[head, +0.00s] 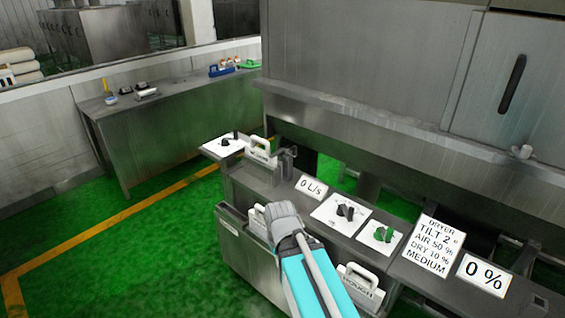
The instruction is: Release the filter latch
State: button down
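No part is marked as the filter latch, and I cannot tell which one it is. A dark grey bracket-like piece (287,160) stands at the left end of the control console (245,182). Next to it is a white handle with a label (263,150). A second white handle, reading "ROUGH" (360,283), sits on the lower metal box at the front. Another pale handle (257,222) is partly hidden behind my arm. My turquoise and grey arm reaches up from the bottom in front of the console.
The console carries a black knob (346,212), a green knob (383,234), a "0 L/s" sign (311,187), a dryer sign (433,246) and a "0 %" sign (484,275). A large steel machine (380,70) rises behind. Green floor (130,240) is clear at left, before a steel bench (170,135).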

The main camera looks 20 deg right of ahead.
aim_at(294, 152)
jog(key=z, duration=0.15)
jog(key=i, duration=0.95)
jog(key=u, duration=0.1)
